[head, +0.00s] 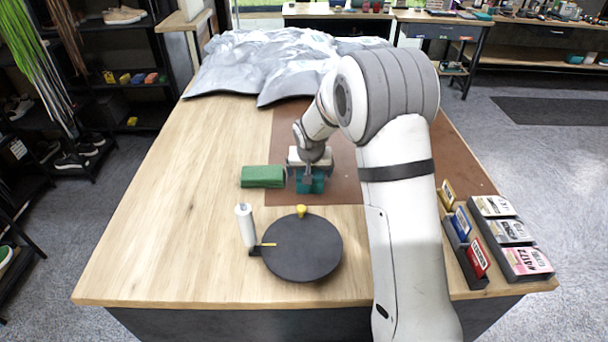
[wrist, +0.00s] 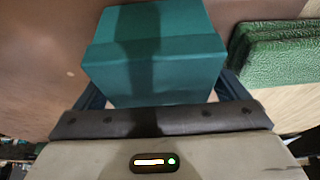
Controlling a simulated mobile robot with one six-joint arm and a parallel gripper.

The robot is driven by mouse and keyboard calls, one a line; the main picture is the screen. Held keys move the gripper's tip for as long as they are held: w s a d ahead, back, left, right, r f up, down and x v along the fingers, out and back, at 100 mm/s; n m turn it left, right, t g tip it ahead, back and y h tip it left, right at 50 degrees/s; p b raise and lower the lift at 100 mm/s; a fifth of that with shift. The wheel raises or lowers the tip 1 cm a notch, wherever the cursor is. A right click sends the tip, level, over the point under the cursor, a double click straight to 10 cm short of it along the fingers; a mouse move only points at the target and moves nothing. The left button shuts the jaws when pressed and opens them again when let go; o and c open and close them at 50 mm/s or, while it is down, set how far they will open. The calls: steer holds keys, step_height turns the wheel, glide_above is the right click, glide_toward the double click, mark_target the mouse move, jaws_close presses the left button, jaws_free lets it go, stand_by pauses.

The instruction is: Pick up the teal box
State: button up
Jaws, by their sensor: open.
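The teal box (head: 310,185) stands on the brown mat at the middle of the table, partly hidden by my gripper in the head view. In the wrist view the teal box (wrist: 155,60) fills the upper middle, with a dark shadow across it. My gripper (head: 309,178) is directly above the box, pointing down. In the wrist view the dark fingers of my gripper (wrist: 158,92) lie on the left and right of the box, and I cannot tell whether they touch it.
A green folded cloth or block (head: 262,177) lies just left of the box; it also shows in the wrist view (wrist: 275,50). A black round turntable (head: 302,248), a white bottle (head: 246,225) and a small yellow thing (head: 301,211) are nearer. A rack of cards (head: 465,240) stands right.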

steer(key=c, duration=1.2)
